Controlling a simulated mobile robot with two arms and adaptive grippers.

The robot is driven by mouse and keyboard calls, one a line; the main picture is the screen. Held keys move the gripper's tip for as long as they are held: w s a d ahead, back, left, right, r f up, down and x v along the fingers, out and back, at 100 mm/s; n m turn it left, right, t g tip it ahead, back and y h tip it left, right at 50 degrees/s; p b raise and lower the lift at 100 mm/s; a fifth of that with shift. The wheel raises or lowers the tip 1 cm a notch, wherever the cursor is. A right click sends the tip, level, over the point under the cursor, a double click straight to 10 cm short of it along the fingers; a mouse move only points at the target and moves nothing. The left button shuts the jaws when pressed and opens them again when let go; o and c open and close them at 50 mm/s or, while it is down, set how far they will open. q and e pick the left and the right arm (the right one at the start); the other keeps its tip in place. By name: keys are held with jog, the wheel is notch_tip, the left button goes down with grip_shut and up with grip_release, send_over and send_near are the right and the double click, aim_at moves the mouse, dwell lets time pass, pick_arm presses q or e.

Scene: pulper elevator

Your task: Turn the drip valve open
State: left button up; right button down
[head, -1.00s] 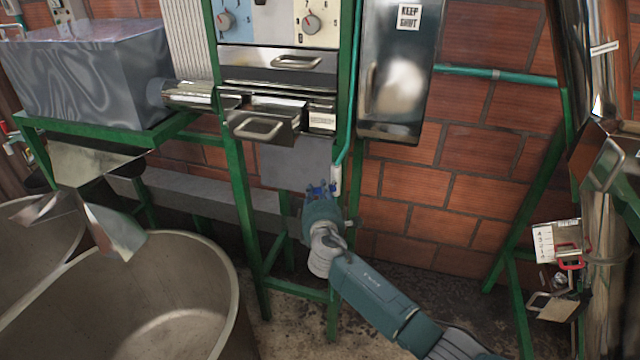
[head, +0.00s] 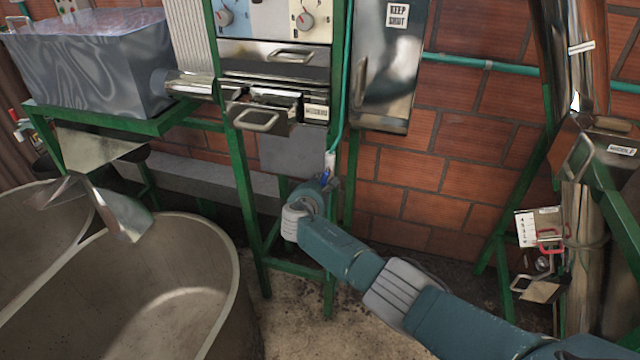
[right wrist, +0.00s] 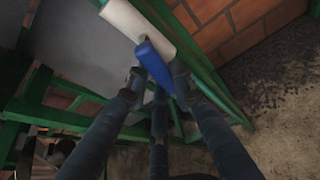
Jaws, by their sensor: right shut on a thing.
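The drip valve has a white body (head: 330,160) at the low end of a thin green pipe, beside a green frame post. Its blue lever (head: 325,178) is mostly hidden by my right gripper in the head view. In the right wrist view the white body (right wrist: 138,24) is at the top, and the blue lever (right wrist: 153,64) runs down from it between my fingers. My right gripper (right wrist: 158,82) is shut on the blue lever. In the head view my right gripper (head: 328,183) is just below the white body. My left gripper is not in view.
Green posts (head: 337,225) and a grey panel (head: 286,150) stand close around the valve. A steel door marked KEEP SHUT (head: 388,80) is above right. Large tubs (head: 165,290) fill the lower left. A brick wall (head: 450,170) is behind, with bare floor below.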

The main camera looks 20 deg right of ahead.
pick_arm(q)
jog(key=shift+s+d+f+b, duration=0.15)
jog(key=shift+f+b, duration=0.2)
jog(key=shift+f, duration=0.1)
pick_arm(e)
jog(key=shift+s+d+f+n+g+h, duration=0.1)
jog(key=shift+d+n+g+h, duration=0.15)
jog(key=shift+n, duration=0.2)
jog(key=shift+s+d+n+g+h, duration=0.1)
jog(key=shift+n+g+h, duration=0.05)
jog(key=shift+n+h, duration=0.25)
jog(key=c, duration=1.4)
grip_release()
jog(key=shift+c, duration=0.2)
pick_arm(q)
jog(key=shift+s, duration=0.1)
pick_arm(e)
jog(key=v, duration=1.2)
